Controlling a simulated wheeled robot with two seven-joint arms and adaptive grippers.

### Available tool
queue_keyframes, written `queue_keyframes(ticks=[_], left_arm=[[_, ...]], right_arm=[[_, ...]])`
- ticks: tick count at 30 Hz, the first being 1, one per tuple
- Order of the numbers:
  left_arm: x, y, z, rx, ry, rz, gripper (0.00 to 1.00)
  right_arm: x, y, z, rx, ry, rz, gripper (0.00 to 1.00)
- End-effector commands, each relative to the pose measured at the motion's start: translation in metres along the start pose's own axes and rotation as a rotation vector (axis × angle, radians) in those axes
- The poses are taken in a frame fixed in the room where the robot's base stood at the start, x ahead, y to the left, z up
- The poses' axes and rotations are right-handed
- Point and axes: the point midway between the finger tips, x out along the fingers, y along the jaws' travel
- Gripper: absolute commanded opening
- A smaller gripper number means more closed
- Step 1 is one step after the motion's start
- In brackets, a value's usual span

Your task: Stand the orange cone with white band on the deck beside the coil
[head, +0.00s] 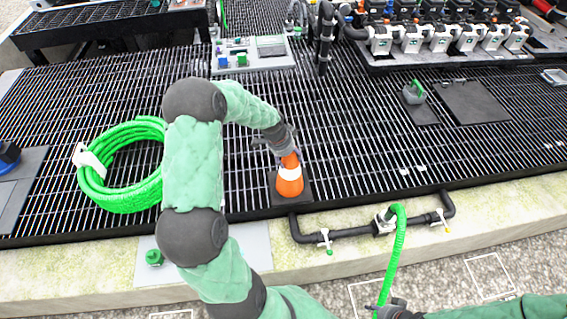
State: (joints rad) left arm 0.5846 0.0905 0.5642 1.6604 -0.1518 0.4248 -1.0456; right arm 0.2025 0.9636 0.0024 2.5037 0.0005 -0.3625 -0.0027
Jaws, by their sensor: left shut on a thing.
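The orange cone (289,187) with a white band and a dark square base is upright at the front edge of the slatted deck (350,120). I cannot tell whether its base touches the slats. My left gripper (284,147) is shut on the cone's top from above. The bright green hose coil (122,206) lies on the deck to the left, with a white tie on its left side. My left arm stands between coil and cone and covers the coil's right edge. My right gripper (383,308) is at the bottom edge by a green hose; its fingers are unclear.
A black pipe with valves (345,233) runs along the pale ledge in front of the cone. A control panel (252,55) and a manifold row (450,38) stand at the back. A grey-green weight-like object (414,95) sits right. The deck's middle right is mostly clear.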

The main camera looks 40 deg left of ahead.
Motion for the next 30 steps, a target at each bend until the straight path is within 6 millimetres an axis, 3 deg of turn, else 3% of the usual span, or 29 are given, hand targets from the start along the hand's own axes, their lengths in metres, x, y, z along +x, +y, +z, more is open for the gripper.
queue_keyframes(ticks=[12, 21, 30], left_arm=[[0.054, -0.064, -0.026, -0.001, 0.002, -0.003, 0.04], [0.102, -0.088, -0.030, -0.001, 0.002, -0.003, 0.04], [0.117, -0.097, -0.032, -0.002, 0.002, -0.003, 0.04]], right_arm=[[0.024, 0.008, -0.001, 0.000, 0.000, 0.000, 0.40], [0.039, 0.014, -0.002, 0.000, 0.000, 0.000, 0.40], [0.043, 0.015, -0.002, 0.000, 0.000, 0.000, 0.40]])
